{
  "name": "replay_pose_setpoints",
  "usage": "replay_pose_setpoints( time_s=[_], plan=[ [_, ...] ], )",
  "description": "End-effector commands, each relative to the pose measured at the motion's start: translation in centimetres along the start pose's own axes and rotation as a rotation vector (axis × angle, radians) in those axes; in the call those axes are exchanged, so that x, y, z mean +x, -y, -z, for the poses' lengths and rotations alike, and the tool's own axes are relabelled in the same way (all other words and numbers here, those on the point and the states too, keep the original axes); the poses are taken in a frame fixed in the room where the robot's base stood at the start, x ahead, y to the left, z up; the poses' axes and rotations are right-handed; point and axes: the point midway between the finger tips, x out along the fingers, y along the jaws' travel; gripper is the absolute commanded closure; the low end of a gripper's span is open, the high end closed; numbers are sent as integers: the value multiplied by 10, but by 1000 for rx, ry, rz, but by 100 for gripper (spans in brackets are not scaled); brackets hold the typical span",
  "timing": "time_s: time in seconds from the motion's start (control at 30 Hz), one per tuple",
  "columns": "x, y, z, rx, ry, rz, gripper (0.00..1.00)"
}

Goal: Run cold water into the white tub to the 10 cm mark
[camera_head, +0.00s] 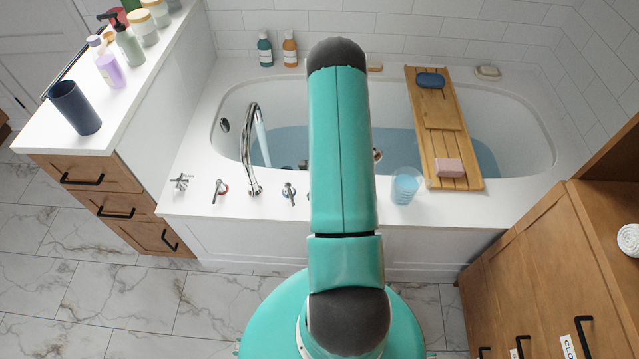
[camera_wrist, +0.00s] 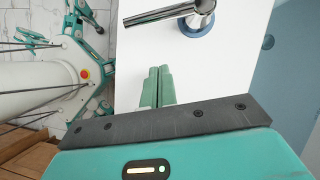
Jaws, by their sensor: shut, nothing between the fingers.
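The white tub (camera_head: 535,120) holds blue-tinted water (camera_head: 290,146). A chrome spout (camera_head: 249,150) arches over its near rim, and a stream of water (camera_head: 263,145) falls from it. Left of the spout stands a lever tap with a red ring (camera_head: 221,190). Right of it stands another small tap (camera_head: 288,193). In the wrist view a chrome lever tap (camera_wrist: 178,12) has a blue ring (camera_wrist: 197,26) at its base. My gripper (camera_wrist: 157,72) is shut and empty over the white rim, apart from that lever. My arm hides the gripper in the head view. No depth mark is legible.
A wooden bath tray (camera_head: 440,128) with pink soap (camera_head: 449,168) spans the tub. A counter with bottles (camera_head: 130,45) is left, a wooden cabinet (camera_head: 535,265) right. Marble floor (camera_head: 110,275) is open at front left.

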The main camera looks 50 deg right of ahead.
Motion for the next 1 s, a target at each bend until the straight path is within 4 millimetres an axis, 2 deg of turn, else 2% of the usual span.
replay_pose_setpoints(
  time_s=[0.1, 0.23, 0.77, 1.0],
  plan=[
    [4, 0, -21, -3, 2, 0, 100],
    [7, 1, -32, 0, 0, 1, 100],
    [9, 0, -39, 4, 1, 3, 100],
    [14, -1, -49, 28, 1, 15, 100]
  ],
)
